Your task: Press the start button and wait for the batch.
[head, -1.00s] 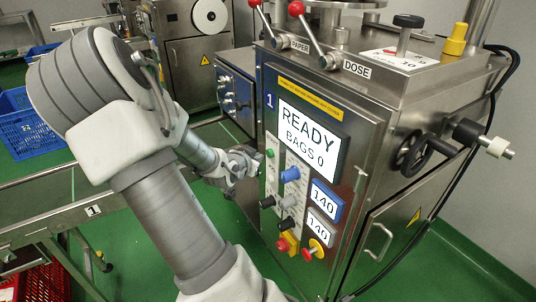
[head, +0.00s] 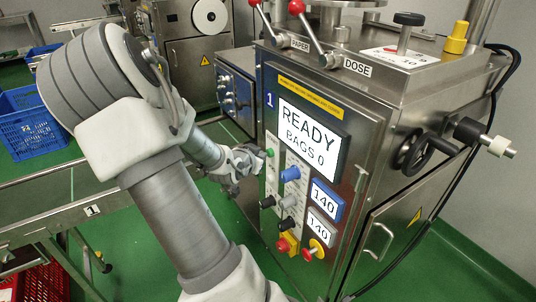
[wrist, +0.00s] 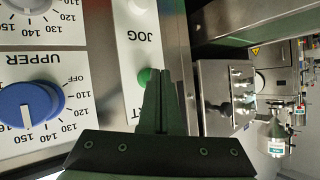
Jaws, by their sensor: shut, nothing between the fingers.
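The green start button (head: 270,153) is on the left part of the control panel, below the screen (head: 308,135), which reads READY, BAGS 0. In the wrist view the green button (wrist: 145,77) shows just left of my fingertips, partly covered by them, with a mostly hidden label below. My gripper (head: 260,158) is shut and empty, its tips pointing at the panel right by the button. I cannot tell whether they touch it. A white JOG button (wrist: 138,6) is on the same strip.
A blue knob (head: 290,174) and dark knobs sit below the screen. Two displays (head: 326,198) read 140. Red-topped levers (head: 297,7) stand on top. A conveyor frame (head: 60,215) is at left.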

